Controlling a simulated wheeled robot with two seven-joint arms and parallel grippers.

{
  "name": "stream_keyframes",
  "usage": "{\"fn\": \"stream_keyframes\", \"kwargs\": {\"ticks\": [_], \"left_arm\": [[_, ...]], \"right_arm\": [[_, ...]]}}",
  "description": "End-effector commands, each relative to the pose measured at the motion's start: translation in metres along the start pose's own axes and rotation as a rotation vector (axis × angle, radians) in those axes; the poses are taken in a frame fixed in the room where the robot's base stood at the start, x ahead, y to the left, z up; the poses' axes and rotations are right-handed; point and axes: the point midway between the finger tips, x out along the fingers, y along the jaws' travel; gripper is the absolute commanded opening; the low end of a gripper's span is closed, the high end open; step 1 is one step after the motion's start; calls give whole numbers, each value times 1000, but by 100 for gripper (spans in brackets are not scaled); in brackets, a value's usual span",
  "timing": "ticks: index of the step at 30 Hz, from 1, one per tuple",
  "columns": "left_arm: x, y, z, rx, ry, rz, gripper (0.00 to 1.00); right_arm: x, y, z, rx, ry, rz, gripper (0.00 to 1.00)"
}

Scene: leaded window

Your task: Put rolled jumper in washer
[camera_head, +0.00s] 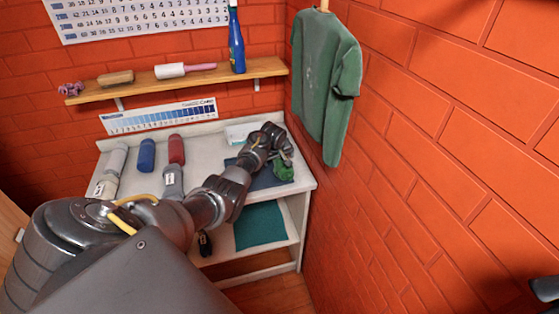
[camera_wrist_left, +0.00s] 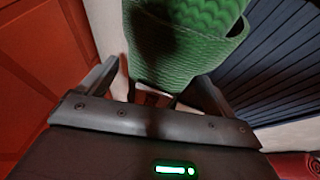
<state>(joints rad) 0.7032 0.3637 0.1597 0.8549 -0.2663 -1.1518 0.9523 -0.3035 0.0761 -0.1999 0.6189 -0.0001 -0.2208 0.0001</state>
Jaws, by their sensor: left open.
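In the left wrist view the green roll (camera_wrist_left: 185,45) reaches in between the two open fingers of my left gripper (camera_wrist_left: 155,88); a gap shows beside the left finger. No washer shows in either view. A dark part at the lower right edge may be my right gripper (camera_head: 545,288); its fingers cannot be made out.
White (camera_head: 113,162), blue (camera_head: 146,155) and red (camera_head: 177,149) rolls lie on the worktop at left. A wooden shelf (camera_head: 135,84) with a blue bottle (camera_head: 236,45) is above. A green shirt (camera_head: 326,85) hangs by the brick wall (camera_head: 450,150) at right. A teal cloth (camera_head: 260,225) lies below.

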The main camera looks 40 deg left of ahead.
Motion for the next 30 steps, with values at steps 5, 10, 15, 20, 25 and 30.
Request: {"fn": "stream_keyframes", "kwargs": {"ticks": [5,10,15,20,25,30], "left_arm": [[0,0,0,0,0,0,86],[0,0,0,1,0,0,63],[0,0,0,1,0,-1,41],[-1,0,-1,0,1,0,31],[-2,1,-1,0,1,1,30],[-12,5,-6,1,2,3,30]], "right_arm": [[0,1,-3,0,4,1,36],[0,1,-3,0,4,1,36],[0,3,-3,-1,5,3,36],[0,5,-3,-2,5,6,36],[0,6,-3,-3,5,7,36],[1,6,-3,-3,5,6,36]]}}
